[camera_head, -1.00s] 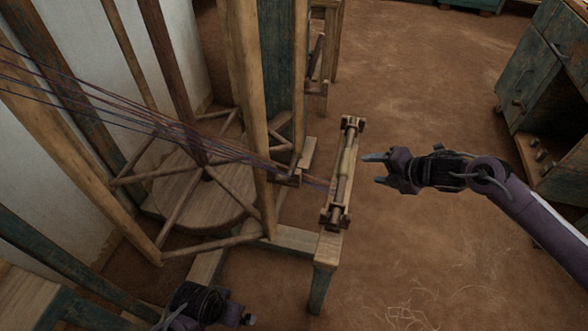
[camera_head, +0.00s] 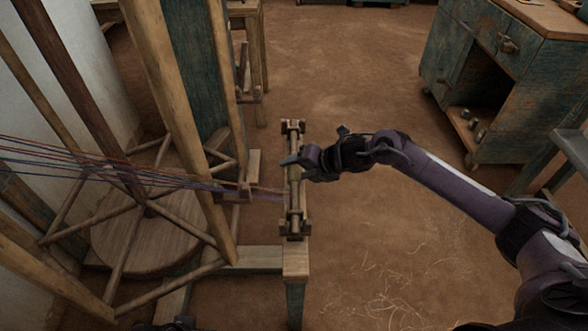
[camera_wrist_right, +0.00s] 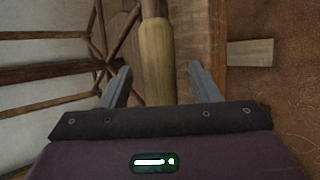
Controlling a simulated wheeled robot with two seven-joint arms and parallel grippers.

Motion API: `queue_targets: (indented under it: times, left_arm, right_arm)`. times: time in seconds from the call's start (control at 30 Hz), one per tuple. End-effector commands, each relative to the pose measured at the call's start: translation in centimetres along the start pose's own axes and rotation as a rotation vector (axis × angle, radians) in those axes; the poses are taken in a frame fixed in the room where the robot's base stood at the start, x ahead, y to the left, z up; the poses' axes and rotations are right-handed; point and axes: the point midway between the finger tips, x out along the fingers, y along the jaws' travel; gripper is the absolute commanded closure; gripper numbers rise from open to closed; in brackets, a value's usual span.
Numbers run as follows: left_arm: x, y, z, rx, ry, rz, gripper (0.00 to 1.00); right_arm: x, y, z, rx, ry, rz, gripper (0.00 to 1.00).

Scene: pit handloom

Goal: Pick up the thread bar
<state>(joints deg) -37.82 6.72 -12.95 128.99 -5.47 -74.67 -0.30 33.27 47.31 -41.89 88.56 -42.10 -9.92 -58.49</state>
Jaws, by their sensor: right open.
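The thread bar (camera_head: 294,190) is a slim wooden rod with a paler, thicker middle. It lies lengthwise between two brackets on the end of the wooden loom frame. My right gripper (camera_head: 297,168) is at the bar, reaching in from the right, and a finger overlaps it in the head view. In the right wrist view the pale middle of the thread bar (camera_wrist_right: 157,60) appears between the two spread grey fingers (camera_wrist_right: 157,72), with gaps on both sides. Only a dark sliver at the bottom edge of the head view may be my left arm; its fingers are out of frame.
Coloured threads (camera_head: 80,170) run from the left towards the bar. A round wooden reel (camera_head: 150,235) and upright posts (camera_head: 185,120) stand left of it. A worn blue-green cabinet (camera_head: 455,70) stands at the right.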

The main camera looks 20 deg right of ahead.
Motion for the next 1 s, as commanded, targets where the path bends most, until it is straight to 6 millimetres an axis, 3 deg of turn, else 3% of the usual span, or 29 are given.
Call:
queue_targets:
  times: [0.13, 0.53, 1.0]
  left_arm:
    - [0.0, 0.0, 0.0, 0.0, 0.0, 0.0, 0.0]
    - [0.0, 0.0, 0.0, 0.0, -0.001, 0.0, 0.0]
    - [-0.3, 0.0, 0.3, -0.003, -0.021, -0.001, 0.0]
  right_arm:
    - [-0.1, 0.0, 0.0, 0.0, 0.0, 0.0, 0.46]
    - [-0.1, 0.0, 0.0, 0.0, 0.0, 0.0, 0.99]
    - [-1.2, 1.3, 0.6, -0.001, -0.002, 0.003, 0.99]
